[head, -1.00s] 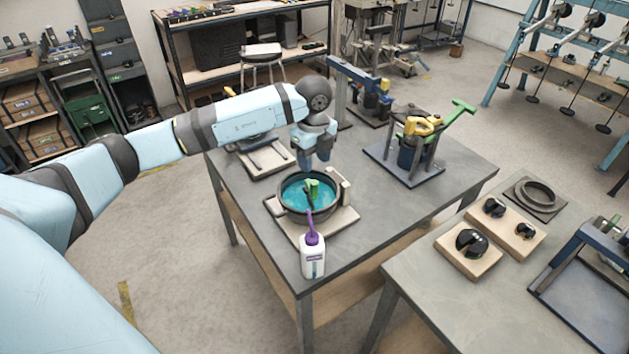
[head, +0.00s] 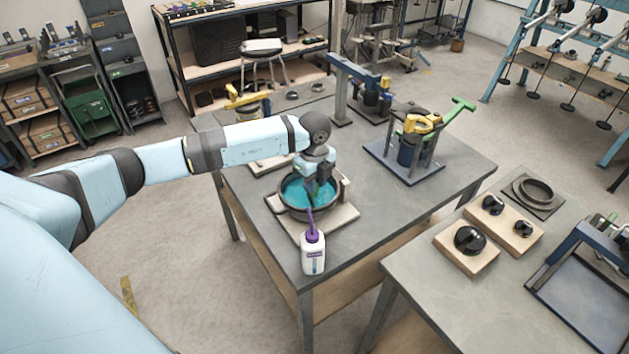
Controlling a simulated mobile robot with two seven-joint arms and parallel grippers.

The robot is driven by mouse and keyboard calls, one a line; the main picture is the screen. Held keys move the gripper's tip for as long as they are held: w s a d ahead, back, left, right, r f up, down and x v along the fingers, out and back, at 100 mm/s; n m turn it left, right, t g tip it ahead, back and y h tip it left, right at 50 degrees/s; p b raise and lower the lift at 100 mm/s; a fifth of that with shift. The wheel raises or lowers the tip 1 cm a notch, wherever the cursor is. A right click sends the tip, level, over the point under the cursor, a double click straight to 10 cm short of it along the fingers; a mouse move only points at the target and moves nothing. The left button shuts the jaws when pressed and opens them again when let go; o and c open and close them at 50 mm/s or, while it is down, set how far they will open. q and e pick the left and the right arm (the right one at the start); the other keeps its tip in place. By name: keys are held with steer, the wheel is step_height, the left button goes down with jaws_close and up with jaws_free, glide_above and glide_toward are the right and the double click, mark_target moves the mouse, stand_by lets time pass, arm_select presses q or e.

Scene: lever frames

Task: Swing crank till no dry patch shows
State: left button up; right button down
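A dark round pan (head: 288,209) with teal content (head: 296,193) sits on a pale base board (head: 343,216) on the grey table. I cannot make out a dry patch in it from here. A dark crank arm (head: 308,190) shows inside the pan. Its green handle is mostly hidden by my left gripper (head: 320,182), which reaches down over the pan from above at the handle. Whether its fingers are open or shut on the handle does not show. My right gripper is out of view.
A white bottle (head: 313,258) with a purple spout stands at the pan's front edge. A lever frame with yellow and green parts (head: 409,150) stands to the right. A blue frame (head: 357,85) stands behind. The table's front right is clear.

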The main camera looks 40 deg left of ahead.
arm_select(q)
jaws_close()
